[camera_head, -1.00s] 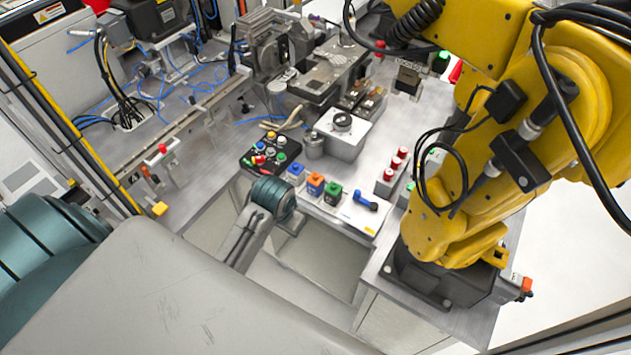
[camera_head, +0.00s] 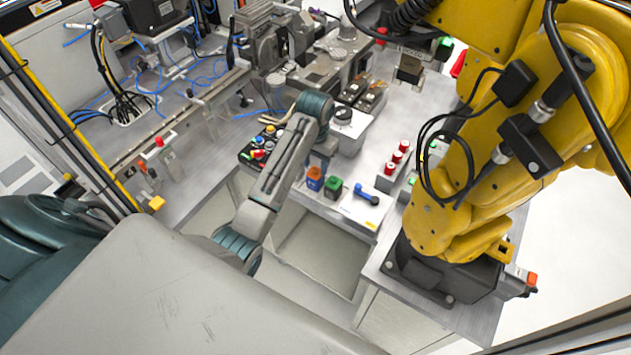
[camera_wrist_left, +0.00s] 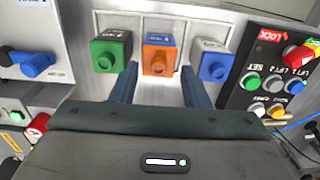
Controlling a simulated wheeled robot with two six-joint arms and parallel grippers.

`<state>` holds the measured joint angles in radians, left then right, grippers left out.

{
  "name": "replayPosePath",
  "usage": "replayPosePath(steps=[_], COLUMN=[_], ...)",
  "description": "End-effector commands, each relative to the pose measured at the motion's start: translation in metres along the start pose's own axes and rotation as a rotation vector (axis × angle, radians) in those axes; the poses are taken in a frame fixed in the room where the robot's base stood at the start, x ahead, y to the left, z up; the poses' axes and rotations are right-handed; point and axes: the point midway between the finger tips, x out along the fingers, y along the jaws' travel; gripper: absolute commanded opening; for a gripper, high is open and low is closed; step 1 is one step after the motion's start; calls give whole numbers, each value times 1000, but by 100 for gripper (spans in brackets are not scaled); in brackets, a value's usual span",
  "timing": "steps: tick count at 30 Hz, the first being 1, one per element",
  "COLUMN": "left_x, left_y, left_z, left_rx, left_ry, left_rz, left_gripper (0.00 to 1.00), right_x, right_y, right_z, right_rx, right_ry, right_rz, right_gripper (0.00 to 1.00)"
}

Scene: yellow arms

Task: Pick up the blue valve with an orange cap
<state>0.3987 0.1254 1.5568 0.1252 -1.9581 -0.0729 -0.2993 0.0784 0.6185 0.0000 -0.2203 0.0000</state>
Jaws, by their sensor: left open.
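The valve with an orange cap (camera_head: 315,178) is a small block, orange on top with blue below, on the white panel strip at the bench's front edge. In the left wrist view the orange block (camera_wrist_left: 158,55) is upright, ahead of my gripper and roughly centred between its fingers. My left gripper (camera_wrist_left: 159,82) is open and empty, with a dark blue finger on each side. Its fingertips appear just short of the block, with no clear contact. In the head view my left arm hides most of this gripper. My right gripper is not in view.
A green block (camera_wrist_left: 110,50) and a blue-fronted block (camera_wrist_left: 212,62) flank the orange one closely. A blue handle (camera_head: 367,194) lies on the white panel. A dark button box (camera_wrist_left: 272,85) stands to the right in the wrist view. A large yellow arm (camera_head: 480,150) fills the right.

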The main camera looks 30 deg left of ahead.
Motion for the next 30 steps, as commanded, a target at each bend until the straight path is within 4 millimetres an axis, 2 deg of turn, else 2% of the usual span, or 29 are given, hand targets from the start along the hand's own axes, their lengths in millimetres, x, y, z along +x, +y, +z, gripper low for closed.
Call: replayPosePath(steps=[1,8,13,18,26,30], left_x=[2,17,39,60,64,64], left_y=[0,1,2,2,2,2], left_z=[0,1,3,2,2,1], left_rx=[0,0,0,0,0,0], left_ry=[-3,-2,-3,1,2,2], left_rz=[1,1,1,-1,-1,-1], left_gripper=[42,42,42,42,42,14], right_x=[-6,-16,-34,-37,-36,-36], right_y=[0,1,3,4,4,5], right_z=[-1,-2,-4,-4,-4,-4], right_rx=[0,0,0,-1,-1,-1], right_ry=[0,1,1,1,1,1], right_rz=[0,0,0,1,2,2], right_gripper=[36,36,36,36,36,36])
